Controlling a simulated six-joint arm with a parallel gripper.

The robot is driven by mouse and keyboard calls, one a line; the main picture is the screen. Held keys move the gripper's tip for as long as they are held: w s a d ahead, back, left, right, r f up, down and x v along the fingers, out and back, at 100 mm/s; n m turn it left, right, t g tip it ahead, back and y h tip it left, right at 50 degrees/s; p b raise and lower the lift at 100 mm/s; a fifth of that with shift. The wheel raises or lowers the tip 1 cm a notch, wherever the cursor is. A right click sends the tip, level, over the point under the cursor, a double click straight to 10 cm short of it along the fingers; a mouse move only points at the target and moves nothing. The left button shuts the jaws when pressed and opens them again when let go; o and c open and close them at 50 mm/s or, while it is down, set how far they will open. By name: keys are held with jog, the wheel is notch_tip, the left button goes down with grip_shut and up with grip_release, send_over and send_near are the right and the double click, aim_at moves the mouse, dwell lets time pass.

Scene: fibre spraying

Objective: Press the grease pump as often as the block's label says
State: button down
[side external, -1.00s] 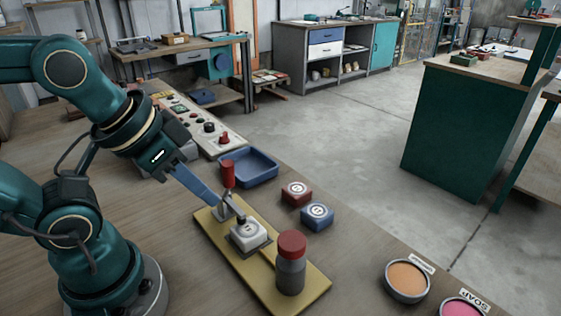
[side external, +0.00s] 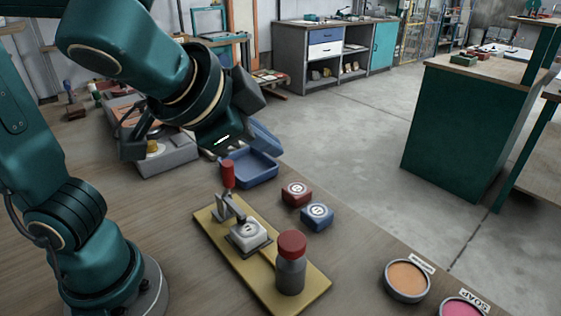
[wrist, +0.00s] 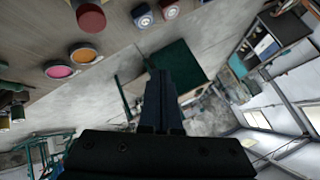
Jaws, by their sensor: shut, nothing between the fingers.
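A yellow board (side external: 213,238) lies on the table. My gripper (side external: 268,142) is shut and empty, raised behind the clamp near the blue tray and apart from the board. Its shut fingers fill the middle of the wrist view (wrist: 162,80).
A blue tray (side external: 262,181) lies behind the board. A red block (side external: 296,194) and a blue block (side external: 317,216) with round labels sit right of it. Bowls of orange (side external: 407,280) and pink (side external: 462,307) stand at the front right. A grey box (side external: 168,163) stands behind my arm.

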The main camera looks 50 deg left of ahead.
aim_at(290, 238)
jog(key=d, duration=0.1)
jog(key=d+m, duration=0.1)
jog(key=d, duration=0.1)
jog(key=s+d+m+h, duration=0.1)
jog(key=d, duration=0.1)
jog(key=shift+s+f, duration=0.1)
jog(key=shift+f, duration=0.15)
jog(key=shift+f, duration=0.1)
jog(key=shift+a+f, duration=0.1)
jog(key=shift+f, duration=4.25)
jog(key=shift+f, duration=0.15)
jog(key=shift+f, duration=0.25)
jog(key=shift+f, duration=1.15)
jog(key=shift+r, duration=1.6)
